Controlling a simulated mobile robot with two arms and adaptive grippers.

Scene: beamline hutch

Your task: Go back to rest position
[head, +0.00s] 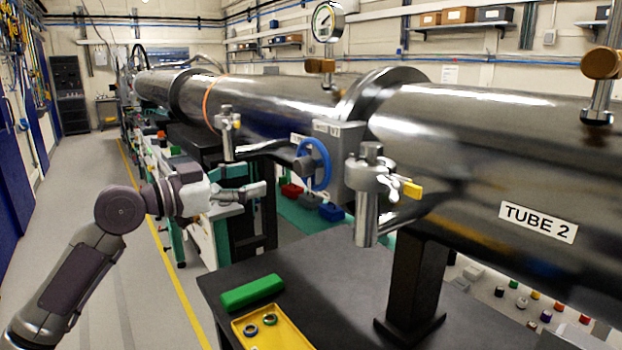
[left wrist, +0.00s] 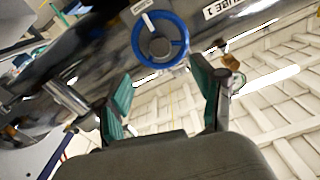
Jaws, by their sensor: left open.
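My left gripper (head: 258,190) reaches in from the left of the head view, in front of the large metal beam tube. In the left wrist view its two green-padded fingers (left wrist: 168,105) are spread apart with nothing between them. A blue handwheel valve (head: 313,164) is to the right of the fingertips and apart from them in the head view. The handwheel also shows beyond the fingers in the left wrist view (left wrist: 180,40). My right gripper is in neither view.
The long metal tube (head: 470,130) labelled TUBE 2 runs across the right side. A dark table (head: 340,285) below carries a green block (head: 252,293) and a yellow tray (head: 290,337). A gauge (head: 327,22) stands above the tube. The grey floor aisle (head: 100,190) at left is clear.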

